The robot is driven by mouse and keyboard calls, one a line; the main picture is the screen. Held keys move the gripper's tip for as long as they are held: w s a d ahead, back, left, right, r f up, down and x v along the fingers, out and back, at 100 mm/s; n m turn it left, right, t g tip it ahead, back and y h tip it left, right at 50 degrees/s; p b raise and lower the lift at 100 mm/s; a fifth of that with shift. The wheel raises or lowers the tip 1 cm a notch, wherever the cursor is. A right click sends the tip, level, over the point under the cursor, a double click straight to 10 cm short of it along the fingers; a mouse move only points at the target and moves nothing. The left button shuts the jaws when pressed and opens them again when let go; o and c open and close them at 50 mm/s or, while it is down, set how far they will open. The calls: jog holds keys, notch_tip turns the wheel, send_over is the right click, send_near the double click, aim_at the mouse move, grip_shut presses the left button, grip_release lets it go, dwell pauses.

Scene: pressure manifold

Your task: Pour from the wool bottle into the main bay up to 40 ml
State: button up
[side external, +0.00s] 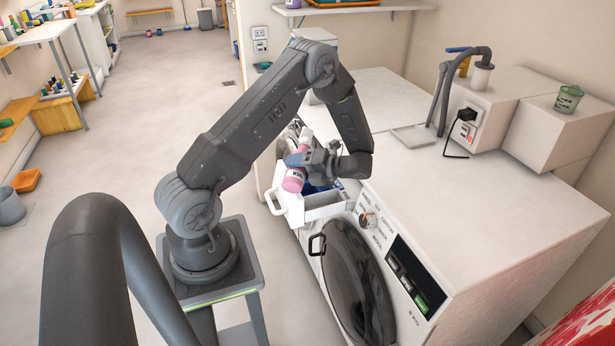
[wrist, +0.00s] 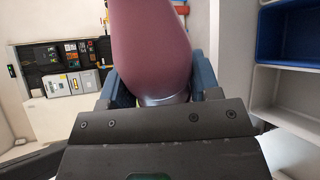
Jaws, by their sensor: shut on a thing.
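A pink bottle (side external: 293,181) with a dark-lettered label is held tilted at the washing machine's drawer. My gripper (side external: 299,159) is shut around its middle with blue finger pads. In the wrist view the bottle (wrist: 148,45) fills the upper middle between the pads; its mouth and any liquid stream cannot be made out. The open white detergent drawer (side external: 325,207) lies just below and beside the bottle. In the wrist view the drawer (wrist: 248,85) is at the right, with a blue compartment (wrist: 290,35) and a pale one (wrist: 283,92). No liquid level is readable.
The washing machine (side external: 470,190) has a round dark door (side external: 355,285) below the drawer and a dial (side external: 369,220) beside it. The machine's top is mostly clear.

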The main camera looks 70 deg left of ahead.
jog(key=shift+w+a+m+h, duration=0.1)
jog(key=shift+a+m+h, duration=0.15)
jog(key=shift+m, duration=0.25)
dwell(1.3)
jog(key=shift+s+d+r+n, duration=0.2)
jog(key=shift+d+n, duration=0.15)
jog(key=shift+n, duration=0.45)
jog(key=shift+w+a+r+n+y, duration=0.15)
jog(key=shift+a+r+n+y, duration=0.05)
jog(key=shift+r+n+y, duration=0.35)
jog(key=n, duration=0.1)
jog(key=a+r+n+y, duration=0.1)
jog(key=w+n, duration=0.1)
jog(key=n, duration=0.1)
jog(key=shift+a+r+t+y, duration=0.25)
jog(key=shift+t+y, duration=0.05)
jog(key=shift+t, duration=0.1)
jog(key=n, duration=0.2)
jog(key=n+y, duration=0.1)
jog(key=shift+s+d+r, duration=0.15)
jog(key=shift+d, duration=0.1)
jog(key=n, duration=0.2)
jog(key=n+y, duration=0.1)
jog(key=shift+f+n+g, duration=0.2)
jog(key=shift+n+g, duration=0.1)
jog(key=shift+n, duration=0.05)
jog(key=shift+r, duration=3)
